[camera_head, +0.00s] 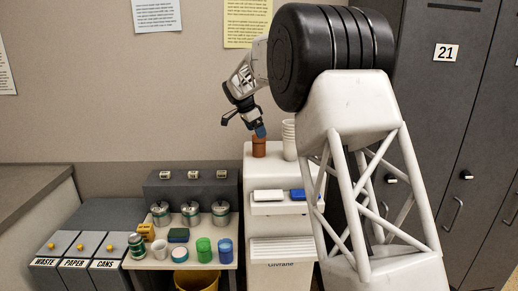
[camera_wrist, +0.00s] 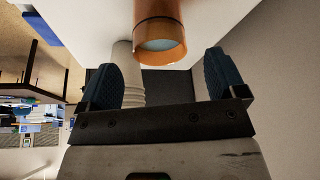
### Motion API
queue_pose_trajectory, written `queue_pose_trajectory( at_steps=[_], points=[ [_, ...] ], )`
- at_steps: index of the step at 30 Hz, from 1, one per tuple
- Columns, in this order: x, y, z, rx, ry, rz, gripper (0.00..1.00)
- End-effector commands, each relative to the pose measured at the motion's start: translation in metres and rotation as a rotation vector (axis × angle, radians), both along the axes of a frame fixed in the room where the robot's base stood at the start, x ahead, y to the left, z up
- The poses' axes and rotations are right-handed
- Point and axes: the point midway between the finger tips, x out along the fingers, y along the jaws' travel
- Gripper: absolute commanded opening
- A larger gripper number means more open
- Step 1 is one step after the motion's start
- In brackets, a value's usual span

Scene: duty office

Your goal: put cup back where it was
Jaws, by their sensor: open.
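An orange-brown cup (camera_head: 259,147) stands upright on top of a white cabinet (camera_head: 256,165), left of a stack of white cups (camera_head: 289,140). In the wrist view the orange cup (camera_wrist: 160,25) shows its open rim, with a pale blue-grey inside. My gripper (camera_head: 258,131) is just above the cup, fingers pointing down. In the wrist view my gripper (camera_wrist: 164,78) is open, with two dark blue fingers apart and nothing between them. The cup's rim is beyond the fingertips, roughly centred on the gap. Whether a fingertip touches the cup cannot be told.
The white cup stack (camera_wrist: 128,60) is close behind the left finger in the wrist view. White and blue boxes (camera_head: 268,195) lie on a ledge lower on the cabinet. A shelf (camera_head: 152,262) with tins and cups is at left. Grey lockers (camera_head: 450,120) stand at right.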

Motion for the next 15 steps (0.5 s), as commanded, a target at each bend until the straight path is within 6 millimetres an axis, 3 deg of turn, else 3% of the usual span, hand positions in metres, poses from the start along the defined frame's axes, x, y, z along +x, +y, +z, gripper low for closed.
queue_pose_trajectory(
  at_steps=[15],
  points=[
    [0.0013,-0.0033,-0.0096,0.0,0.0,0.001,0.9]
  ],
)
